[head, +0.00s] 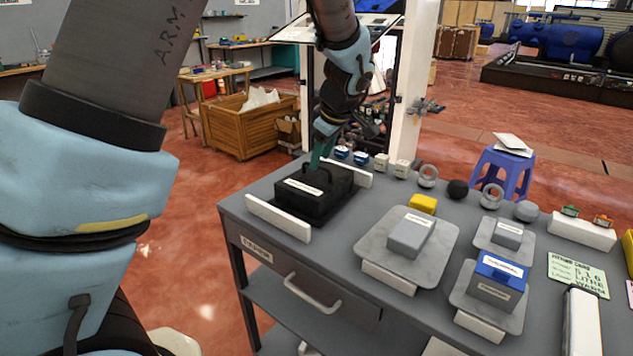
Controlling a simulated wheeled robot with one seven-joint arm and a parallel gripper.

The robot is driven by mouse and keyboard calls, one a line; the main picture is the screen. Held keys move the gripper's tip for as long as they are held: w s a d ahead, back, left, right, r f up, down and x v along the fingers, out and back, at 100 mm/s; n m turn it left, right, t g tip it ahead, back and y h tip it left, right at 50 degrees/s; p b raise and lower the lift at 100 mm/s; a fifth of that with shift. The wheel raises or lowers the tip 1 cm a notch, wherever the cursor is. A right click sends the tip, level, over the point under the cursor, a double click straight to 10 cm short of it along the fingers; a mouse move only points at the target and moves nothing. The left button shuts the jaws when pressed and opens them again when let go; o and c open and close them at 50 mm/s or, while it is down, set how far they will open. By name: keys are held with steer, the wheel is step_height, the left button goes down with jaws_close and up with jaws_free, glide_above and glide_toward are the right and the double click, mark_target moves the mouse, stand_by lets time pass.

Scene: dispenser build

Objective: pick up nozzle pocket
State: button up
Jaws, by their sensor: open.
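A black block (302,203) with a white label and a small raised handle sits on the grey table between two white rails; it may be the nozzle pocket, but its label is too small to read. My gripper (318,163) points down at the handle at the block's far side, with its teal fingers open. The fingertips overlap the handle in the picture, and I cannot tell whether they touch it. The block rests on the table.
Grey plates hold a grey block (411,233) and a blue-topped block (497,279) to the right. A white rail (278,218) is left of the black block. A white post (410,85) rises behind the table.

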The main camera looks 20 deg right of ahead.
steer(key=shift+x, duration=1.1)
jaws_close()
stand_by(0.6)
